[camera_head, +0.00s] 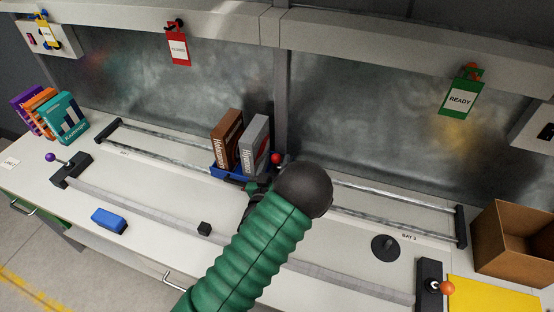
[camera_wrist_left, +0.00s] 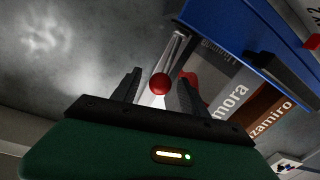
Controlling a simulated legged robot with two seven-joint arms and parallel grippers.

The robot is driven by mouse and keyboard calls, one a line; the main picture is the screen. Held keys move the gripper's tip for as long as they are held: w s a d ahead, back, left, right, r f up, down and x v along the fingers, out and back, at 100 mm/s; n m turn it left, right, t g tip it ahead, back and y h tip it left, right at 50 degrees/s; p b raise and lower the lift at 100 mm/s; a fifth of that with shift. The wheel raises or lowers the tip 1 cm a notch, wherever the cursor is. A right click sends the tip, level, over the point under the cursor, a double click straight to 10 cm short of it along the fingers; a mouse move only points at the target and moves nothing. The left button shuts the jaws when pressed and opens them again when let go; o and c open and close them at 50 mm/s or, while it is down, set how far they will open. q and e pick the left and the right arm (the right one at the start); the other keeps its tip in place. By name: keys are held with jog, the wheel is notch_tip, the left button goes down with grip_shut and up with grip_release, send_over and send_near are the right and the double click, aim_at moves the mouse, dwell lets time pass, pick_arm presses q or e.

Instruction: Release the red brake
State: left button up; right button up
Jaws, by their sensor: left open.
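The red ball knob (camera_head: 276,158) of the brake stands at the right end of the blue carriage (camera_head: 217,170), which sits on the rails and holds a brown box and a grey box. My left gripper (camera_head: 262,184) is at the carriage's right end, partly hidden behind my own arm. In the left wrist view the red knob (camera_wrist_left: 159,85) appears between the two black fingers of my open left gripper (camera_wrist_left: 159,76), on a pale lever. Whether the fingers touch it I cannot tell. The blue carriage (camera_wrist_left: 232,35) fills the upper right there. My right gripper is not in view.
A purple knob (camera_head: 50,157) and an orange knob (camera_head: 447,288) stand at the rail ends. A blue block (camera_head: 109,220), a black cube (camera_head: 204,229) and a black disc (camera_head: 385,248) lie on the bench. A cardboard box (camera_head: 497,240) stands at the right.

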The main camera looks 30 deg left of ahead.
pick_arm(q)
jog(key=shift+x, duration=0.9)
jog(key=shift+s+a+f, duration=0.1)
